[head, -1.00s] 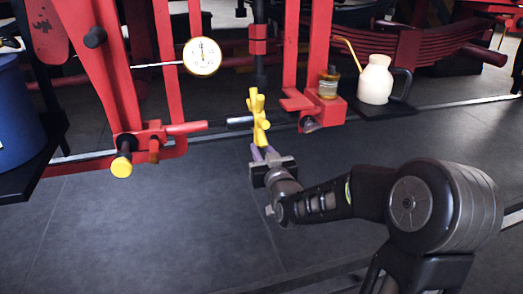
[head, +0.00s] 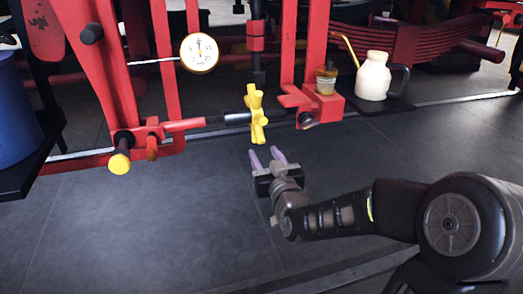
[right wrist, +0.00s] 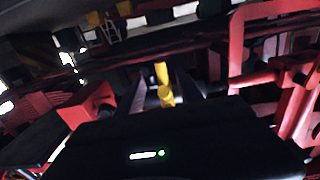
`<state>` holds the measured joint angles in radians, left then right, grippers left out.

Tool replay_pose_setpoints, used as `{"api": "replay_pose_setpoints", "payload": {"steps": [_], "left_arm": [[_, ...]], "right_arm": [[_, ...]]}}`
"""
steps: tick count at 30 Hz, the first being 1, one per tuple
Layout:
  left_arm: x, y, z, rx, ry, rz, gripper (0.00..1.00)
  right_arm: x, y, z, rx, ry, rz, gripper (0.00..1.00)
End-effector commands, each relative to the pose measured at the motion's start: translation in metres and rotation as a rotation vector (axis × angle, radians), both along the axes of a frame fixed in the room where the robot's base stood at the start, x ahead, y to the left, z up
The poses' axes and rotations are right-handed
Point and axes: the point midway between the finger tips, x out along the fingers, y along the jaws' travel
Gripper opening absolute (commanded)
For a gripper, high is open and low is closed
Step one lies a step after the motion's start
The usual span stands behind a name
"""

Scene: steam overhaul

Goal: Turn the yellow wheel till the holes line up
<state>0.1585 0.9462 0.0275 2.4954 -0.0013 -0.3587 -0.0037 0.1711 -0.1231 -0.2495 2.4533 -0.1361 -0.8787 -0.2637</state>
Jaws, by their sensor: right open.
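The yellow wheel (head: 257,115) has several stubby spokes and sits on a dark shaft between the red frame posts in the head view. It also shows in the right wrist view (right wrist: 164,88), just beyond the fingers. My right gripper (head: 267,156) is open and empty, below and in front of the wheel, with a gap between its purple fingertips and the lowest spoke. The holes cannot be made out in either view. My left gripper is out of view.
A red frame (head: 115,75) stands left of the wheel, with a yellow-ended bar (head: 119,162) low down. A white dial gauge (head: 199,54) is above left. A small jar (head: 326,79) and a cream oil can (head: 373,77) stand at right. The floor in front is clear.

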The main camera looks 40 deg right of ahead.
Motion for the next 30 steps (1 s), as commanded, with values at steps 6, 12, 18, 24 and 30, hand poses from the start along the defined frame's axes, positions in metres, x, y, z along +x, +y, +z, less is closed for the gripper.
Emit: {"api": "replay_pose_setpoints", "payload": {"steps": [6,12,18,24,30], "left_arm": [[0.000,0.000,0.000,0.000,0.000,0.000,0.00],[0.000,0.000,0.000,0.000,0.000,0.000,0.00],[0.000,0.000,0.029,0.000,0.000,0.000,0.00],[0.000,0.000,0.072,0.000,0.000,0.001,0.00],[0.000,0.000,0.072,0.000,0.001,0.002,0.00]], "right_arm": [[-0.010,0.004,0.000,0.000,0.000,0.000,0.44],[-0.010,0.004,0.000,0.000,0.000,0.000,0.44],[-0.016,0.005,0.035,0.001,-0.003,-0.001,0.44],[-0.029,0.009,0.088,0.002,-0.002,-0.001,0.44],[-0.032,0.011,0.091,0.000,0.001,0.000,0.44]]}}
